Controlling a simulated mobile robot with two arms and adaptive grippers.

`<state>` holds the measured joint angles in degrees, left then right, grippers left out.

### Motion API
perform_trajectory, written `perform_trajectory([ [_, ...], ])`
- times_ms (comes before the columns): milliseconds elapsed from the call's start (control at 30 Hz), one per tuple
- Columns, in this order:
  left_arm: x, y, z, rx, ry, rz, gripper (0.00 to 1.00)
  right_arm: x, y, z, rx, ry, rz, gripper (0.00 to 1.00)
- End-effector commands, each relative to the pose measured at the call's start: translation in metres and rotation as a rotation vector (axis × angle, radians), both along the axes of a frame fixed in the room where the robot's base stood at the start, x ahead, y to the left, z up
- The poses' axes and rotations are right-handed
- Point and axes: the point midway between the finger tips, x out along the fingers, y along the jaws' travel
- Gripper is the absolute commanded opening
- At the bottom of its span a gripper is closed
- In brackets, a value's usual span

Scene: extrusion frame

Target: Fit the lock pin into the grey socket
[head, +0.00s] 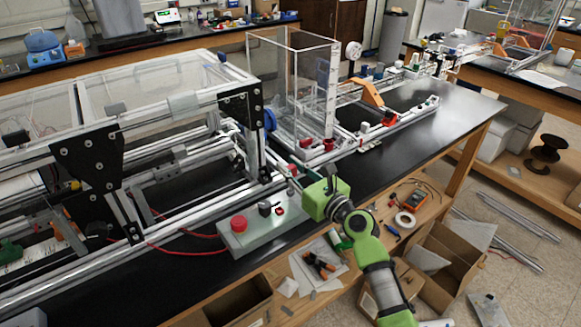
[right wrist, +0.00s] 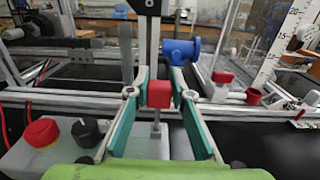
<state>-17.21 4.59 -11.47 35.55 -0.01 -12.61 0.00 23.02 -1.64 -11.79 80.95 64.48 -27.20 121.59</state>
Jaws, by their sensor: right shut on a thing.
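My right gripper (head: 294,177) reaches in from the right beside the extrusion frame in the head view. In the right wrist view its two teal-padded fingers (right wrist: 159,88) are shut on a small red block, which looks like the head of the lock pin (right wrist: 159,95). A thin grey shaft shows below the red head and points down. In the head view the pin is too small to make out clearly. I cannot clearly pick out the grey socket in either view. My left gripper is not in view.
A grey control box (head: 250,232) with a red button stands at the bench's front edge. The extrusion frame (head: 205,115) fills the left. A blue fitting (right wrist: 181,52) sits behind the fingers. The black bench top (head: 425,120) is clear toward the right.

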Motion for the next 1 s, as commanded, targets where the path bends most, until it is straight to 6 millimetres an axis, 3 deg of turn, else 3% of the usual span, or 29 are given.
perform_trajectory([
  [567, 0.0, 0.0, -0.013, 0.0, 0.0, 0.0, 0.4, 0.0, 0.0, -0.015, 0.001, 0.0, 0.0, 0.0],
  [600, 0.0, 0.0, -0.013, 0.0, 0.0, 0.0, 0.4, 0.0, 0.0, -0.015, 0.001, 0.0, 0.0, 0.23],
  [667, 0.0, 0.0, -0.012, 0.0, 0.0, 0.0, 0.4, 0.0, 0.0, -0.014, 0.001, 0.0, 0.0, 0.39],
  [1000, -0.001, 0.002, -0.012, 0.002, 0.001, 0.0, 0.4, 0.0, 0.0, -0.015, 0.001, 0.001, 0.0, 0.4],
])
